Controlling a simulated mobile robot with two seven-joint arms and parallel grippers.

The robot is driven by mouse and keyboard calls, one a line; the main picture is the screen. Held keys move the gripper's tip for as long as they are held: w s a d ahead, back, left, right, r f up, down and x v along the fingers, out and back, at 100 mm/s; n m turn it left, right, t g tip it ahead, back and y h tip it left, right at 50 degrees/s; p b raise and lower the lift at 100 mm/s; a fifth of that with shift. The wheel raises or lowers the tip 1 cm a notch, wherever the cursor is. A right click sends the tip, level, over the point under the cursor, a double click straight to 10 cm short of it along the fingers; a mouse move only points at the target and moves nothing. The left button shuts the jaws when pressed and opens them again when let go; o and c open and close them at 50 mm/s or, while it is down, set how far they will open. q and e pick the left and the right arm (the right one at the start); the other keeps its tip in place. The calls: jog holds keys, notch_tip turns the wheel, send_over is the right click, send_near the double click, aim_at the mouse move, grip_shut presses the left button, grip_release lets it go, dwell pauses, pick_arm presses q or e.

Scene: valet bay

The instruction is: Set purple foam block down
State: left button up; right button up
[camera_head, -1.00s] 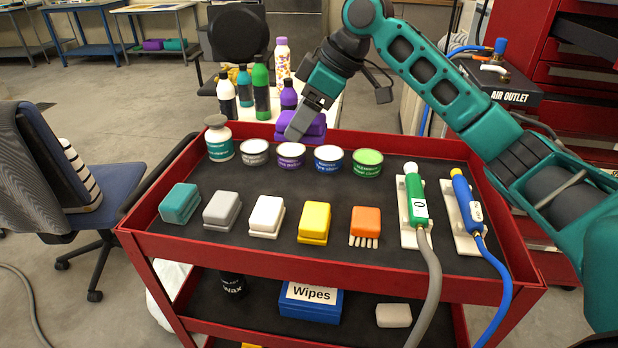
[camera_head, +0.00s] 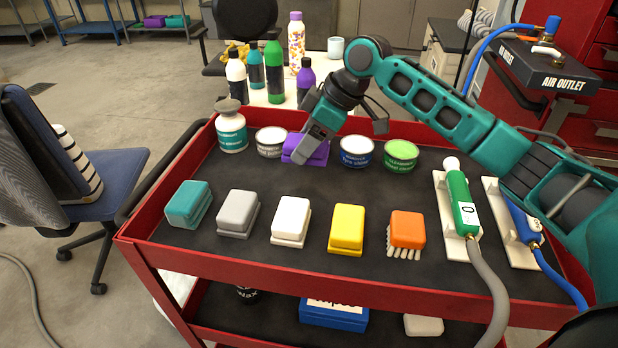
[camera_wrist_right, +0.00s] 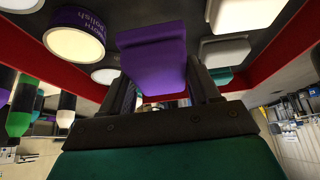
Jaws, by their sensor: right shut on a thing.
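The purple foam block (camera_head: 319,153) is between the jaws of my right gripper (camera_head: 299,157), over the back part of the red cart's top tray (camera_head: 262,262). In the right wrist view the purple block (camera_wrist_right: 153,62) fills the space ahead of the jaws, with a dark finger on each side. Whether its underside touches the dark tray mat cannot be told. A tin with a purple label (camera_wrist_right: 75,38) is close beside it in the wrist view; in the head view the block and gripper hide that tin. My left gripper is not in view.
Tins (camera_head: 271,142), a blue-labelled tin (camera_head: 357,152) and a green tin (camera_head: 401,156) line the tray's back. Teal (camera_head: 187,204), grey (camera_head: 238,213), white (camera_head: 291,221) and yellow (camera_head: 347,228) blocks and an orange brush (camera_head: 407,229) stand in front. Bare mat lies between the rows.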

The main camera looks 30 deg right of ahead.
notch_tip(320, 180, down, 4)
jog(key=shift+r, duration=0.2)
notch_tip(320, 180, down, 4)
jog(key=shift+f+b, duration=0.2)
jog(key=shift+b, duration=0.5)
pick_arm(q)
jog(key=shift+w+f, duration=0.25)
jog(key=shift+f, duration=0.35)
pick_arm(e)
jog(key=o, duration=1)
jog(key=shift+o, duration=0.2)
